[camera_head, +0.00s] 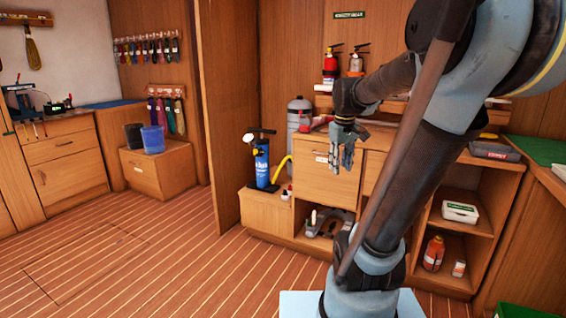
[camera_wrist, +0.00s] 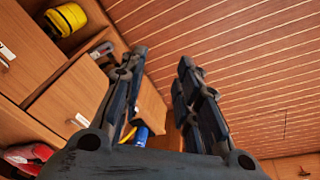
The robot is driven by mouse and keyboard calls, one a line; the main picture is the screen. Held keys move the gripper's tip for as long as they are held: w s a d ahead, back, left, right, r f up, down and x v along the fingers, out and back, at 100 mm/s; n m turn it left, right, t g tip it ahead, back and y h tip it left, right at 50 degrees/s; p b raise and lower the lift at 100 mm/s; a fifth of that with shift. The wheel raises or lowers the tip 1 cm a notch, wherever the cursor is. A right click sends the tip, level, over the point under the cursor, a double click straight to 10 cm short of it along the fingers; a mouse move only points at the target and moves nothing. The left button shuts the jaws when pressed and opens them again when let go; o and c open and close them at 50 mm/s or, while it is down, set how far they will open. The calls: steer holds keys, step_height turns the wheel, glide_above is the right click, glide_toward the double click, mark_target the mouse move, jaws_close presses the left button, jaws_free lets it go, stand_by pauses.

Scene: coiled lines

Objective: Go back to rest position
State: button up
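My gripper (camera_head: 342,157) hangs with its fingers pointing down in front of the wooden cabinet (camera_head: 325,186) in the head view. In the wrist view, the two dark fingers of my gripper (camera_wrist: 161,64) stand apart with nothing held between them. The cabinet, the striped floor (camera_wrist: 225,50) and part of a blue object (camera_wrist: 141,136) show beyond the fingers. My arm reaches from the right side of the head view and hides part of the cabinet.
A blue pump (camera_head: 262,165) stands on a low ledge beside the cabinet. Red extinguishers (camera_head: 331,66) stand on the upper shelf. Open shelves at the right hold a white box (camera_head: 460,212) and an orange bottle (camera_head: 433,253). The striped floor at the left (camera_head: 130,250) is clear.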

steer(key=s+f+m, duration=0.4)
steer(key=s+f, duration=1.1)
steer(key=s, duration=0.3)
steer(key=shift+a, duration=0.25)
steer(key=shift+s, duration=0.1)
